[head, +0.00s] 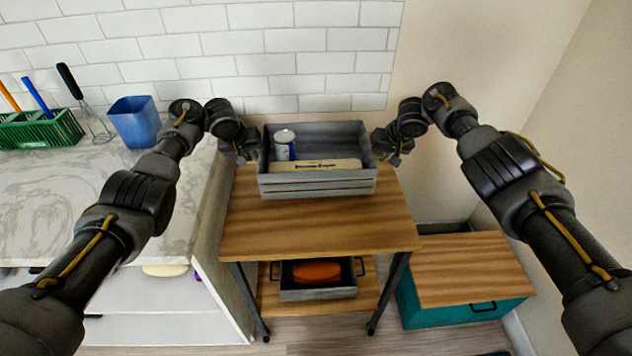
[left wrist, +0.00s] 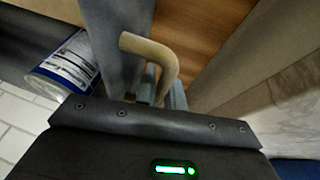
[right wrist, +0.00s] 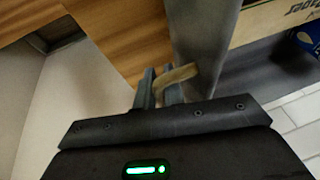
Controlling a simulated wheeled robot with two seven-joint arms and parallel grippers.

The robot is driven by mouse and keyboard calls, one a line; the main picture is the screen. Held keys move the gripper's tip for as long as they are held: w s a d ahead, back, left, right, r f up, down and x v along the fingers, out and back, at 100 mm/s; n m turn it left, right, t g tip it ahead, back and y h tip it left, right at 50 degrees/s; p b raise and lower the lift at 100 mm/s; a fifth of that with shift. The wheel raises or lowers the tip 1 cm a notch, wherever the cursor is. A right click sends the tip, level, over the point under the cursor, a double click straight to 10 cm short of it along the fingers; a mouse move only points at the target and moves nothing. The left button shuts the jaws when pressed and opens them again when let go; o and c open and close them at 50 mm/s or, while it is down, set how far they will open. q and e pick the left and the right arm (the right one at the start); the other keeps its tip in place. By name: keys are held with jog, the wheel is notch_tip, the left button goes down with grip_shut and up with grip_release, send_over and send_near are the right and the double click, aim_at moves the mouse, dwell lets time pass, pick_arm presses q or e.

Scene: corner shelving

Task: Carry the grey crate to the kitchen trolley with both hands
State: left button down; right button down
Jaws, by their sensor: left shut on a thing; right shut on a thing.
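The grey crate (head: 318,187) is level at the back of the wooden top of the kitchen trolley (head: 320,230); I cannot tell whether it rests on it or hangs just above. It holds a white and blue can (head: 284,146) and a long beige box (head: 315,165). My left gripper (head: 252,150) is shut on a tan handle (left wrist: 150,50) at the crate's left end. My right gripper (head: 384,150) is shut on the matching handle (right wrist: 178,76) at its right end.
The trolley's lower shelf bears a grey tray (head: 318,294) with an orange-red item. Left is a marble counter (head: 60,200) with a blue cup (head: 135,122), a whisk and a green rack (head: 40,130). A teal wood-topped cabinet (head: 465,312) stands right. The trolley top's front is clear.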

pick_arm(q)
jog(key=shift+d, duration=0.15)
pick_arm(e)
jog(key=shift+a, duration=0.1)
